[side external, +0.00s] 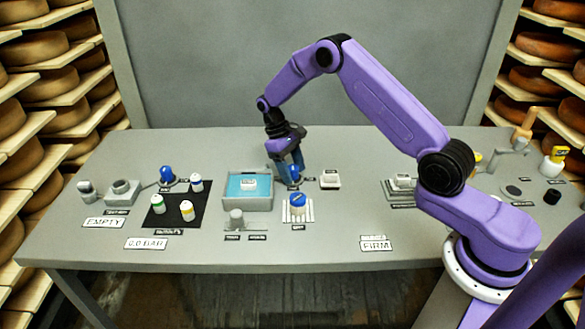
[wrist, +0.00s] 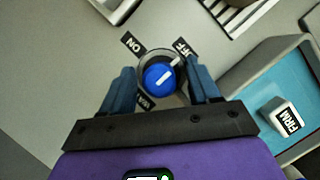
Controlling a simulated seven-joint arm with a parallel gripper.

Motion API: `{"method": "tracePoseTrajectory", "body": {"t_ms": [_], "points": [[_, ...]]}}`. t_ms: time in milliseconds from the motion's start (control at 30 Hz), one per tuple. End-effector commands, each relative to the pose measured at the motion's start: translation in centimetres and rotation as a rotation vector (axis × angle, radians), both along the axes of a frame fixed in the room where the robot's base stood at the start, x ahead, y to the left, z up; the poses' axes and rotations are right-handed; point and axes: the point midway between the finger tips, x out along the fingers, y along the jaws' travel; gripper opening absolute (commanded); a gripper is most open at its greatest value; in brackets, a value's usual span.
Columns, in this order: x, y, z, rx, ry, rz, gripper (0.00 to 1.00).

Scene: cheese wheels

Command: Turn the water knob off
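The blue knob (wrist: 159,77) sits on a round base between labels in the wrist view. The ON label (wrist: 132,43) is at its upper left and the OFF label (wrist: 183,48) at its upper right. A third label (wrist: 143,102) below is partly hidden. A white mark on the knob and a pale pointer slant to the upper right, toward OFF. The knob also shows in the side external view (side external: 294,173), partly covered by my fingers. My gripper (wrist: 162,88) is open, with one blue finger on each side of the knob. I cannot tell whether either finger touches it.
A teal-lined tray (side external: 247,205) holding a white block (side external: 249,184) stands left of the knob. A blue-topped item (side external: 298,202) stands on a white rack in front. A black mat (side external: 160,217) with several bottles lies farther left. Bare table lies behind the knob.

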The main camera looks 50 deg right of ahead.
Motion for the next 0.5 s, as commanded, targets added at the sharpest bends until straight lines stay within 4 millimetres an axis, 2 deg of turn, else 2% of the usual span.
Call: {"method": "tracePoseTrajectory", "body": {"t_ms": [267, 500], "points": [[0.3, 0.0, 0.7, -0.001, -0.001, 0.000, 0.61], [1.9, 0.3, 4.6, 0.000, -0.004, 0.000, 0.61]]}}
